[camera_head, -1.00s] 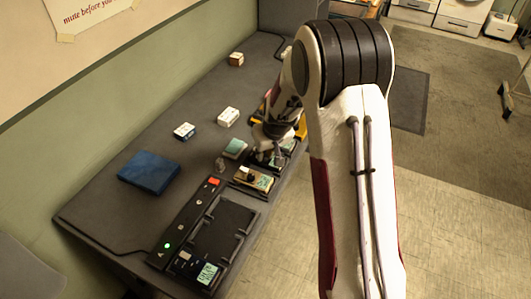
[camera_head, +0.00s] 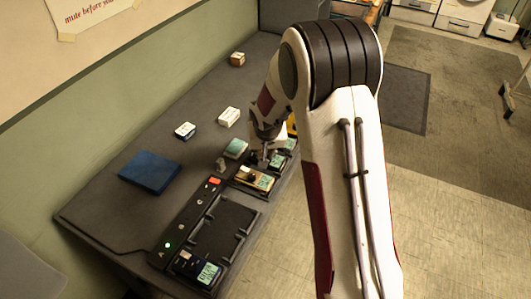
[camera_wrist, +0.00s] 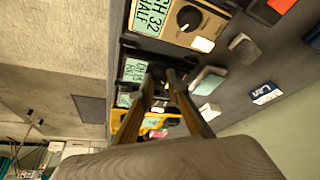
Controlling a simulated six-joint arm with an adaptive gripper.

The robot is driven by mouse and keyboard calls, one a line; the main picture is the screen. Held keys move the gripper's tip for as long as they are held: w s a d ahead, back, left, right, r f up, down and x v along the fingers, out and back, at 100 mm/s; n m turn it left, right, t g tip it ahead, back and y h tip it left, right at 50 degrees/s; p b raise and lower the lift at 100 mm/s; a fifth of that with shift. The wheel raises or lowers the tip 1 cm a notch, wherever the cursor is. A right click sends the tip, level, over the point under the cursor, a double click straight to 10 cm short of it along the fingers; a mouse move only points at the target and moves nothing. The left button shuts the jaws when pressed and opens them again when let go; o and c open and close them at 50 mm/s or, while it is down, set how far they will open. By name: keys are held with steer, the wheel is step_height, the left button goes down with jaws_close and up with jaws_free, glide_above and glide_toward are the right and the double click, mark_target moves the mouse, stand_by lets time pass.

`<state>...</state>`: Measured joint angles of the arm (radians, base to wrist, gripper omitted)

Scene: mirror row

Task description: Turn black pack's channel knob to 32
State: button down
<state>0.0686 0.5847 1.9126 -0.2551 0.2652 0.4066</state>
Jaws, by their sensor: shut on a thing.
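The black pack (camera_wrist: 135,70) sits in the row beside a tan pack (camera_wrist: 170,22). Its green display shows in the wrist view, but its small print is hard to read. My gripper (camera_wrist: 162,74) is closed at the black pack, beside that display. Its fingertips appear to be on the channel knob, which they hide. In the head view my gripper (camera_head: 264,156) is down at the row, just beyond the tan pack (camera_head: 254,178). The tan pack's display reads CH 32 HALF, and its black knob (camera_wrist: 188,18) is uncovered.
A dark pack (camera_head: 197,268) with a lit display lies at the row's near end, by an empty bay (camera_head: 222,228). A black strip (camera_head: 187,222) with a green light and a red part runs alongside. A blue box (camera_head: 150,172) and several small boxes stand left on the desk.

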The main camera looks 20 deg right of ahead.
steer(key=shift+a+m+h, duration=0.2)
steer(key=shift+m+h, duration=0.7)
steer(key=shift+m, duration=1.3)
steer(key=shift+w+m+g+h, duration=0.15)
steer(key=shift+m+g+h, duration=0.15)
steer(key=shift+m+g, duration=0.7)
steer(key=m, duration=0.4)
steer(key=shift+w+a+m+g+h, duration=0.1)
steer(key=shift+w+m+g+h, duration=0.05)
steer(key=shift+m+g+h, duration=0.2)
steer(key=shift+w+m+g, duration=0.1)
steer(key=shift+m+g, duration=0.55)
steer(key=shift+m, duration=1.1)
steer(key=c, duration=2)
jaws_free()
steer(key=shift+o, duration=0.2)
